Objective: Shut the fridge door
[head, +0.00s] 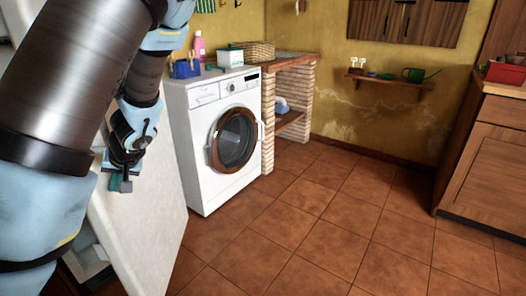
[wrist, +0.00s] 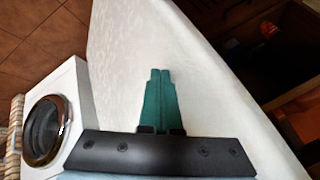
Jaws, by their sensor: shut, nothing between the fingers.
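The fridge door (head: 150,205) is a tall white panel standing open at the left of the head view. Part of the fridge's inside (head: 92,262) shows at the lower left, beside the door's lower part. In the wrist view the door (wrist: 215,75) fills the middle as a pale, slanted panel. My gripper (head: 122,184) is in front of the door's face in the head view. In the wrist view my gripper (wrist: 160,74) has its two teal fingers together, empty, pointing along the door. I cannot tell whether the fingers touch it. My arm hides much of the fridge.
A white washing machine (head: 215,145) stands just right of the door, with bottles and boxes on top. A brick counter (head: 298,95) is beyond it. A wooden cabinet (head: 483,160) stands at the far right. The tiled floor (head: 320,215) between is clear.

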